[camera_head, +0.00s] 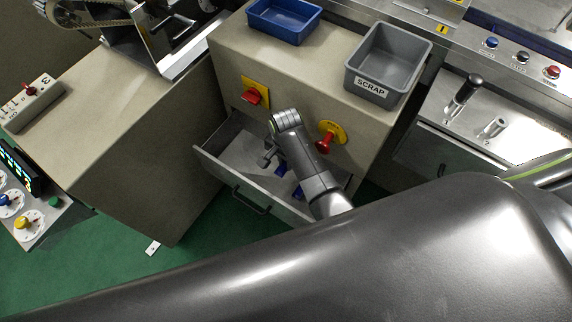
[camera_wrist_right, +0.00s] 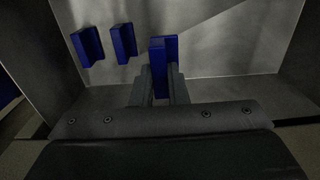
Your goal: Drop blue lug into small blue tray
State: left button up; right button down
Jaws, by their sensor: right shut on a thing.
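My right gripper (camera_head: 271,158) reaches down into an open grey drawer (camera_head: 207,158). In the right wrist view its fingers (camera_wrist_right: 160,80) are shut on a blue lug (camera_wrist_right: 157,62), a small upright block. Another blue piece shows just behind it, and I cannot tell whether it is part of the same lug. Two more blue lugs, one at left (camera_wrist_right: 87,47) and one beside it (camera_wrist_right: 123,44), stand apart in the drawer. In the head view blue pieces (camera_head: 281,168) show partly behind my arm. The small blue tray (camera_head: 284,22) sits on the cabinet top. My left gripper is not in view.
A grey SCRAP bin (camera_head: 388,60) stands on the cabinet top, right of the blue tray. A red knob (camera_head: 252,96) and a red handle on a yellow plate (camera_head: 325,141) stick out of the cabinet front above the drawer. My own arm covers the lower foreground.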

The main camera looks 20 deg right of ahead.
jog(key=shift+r, duration=0.3)
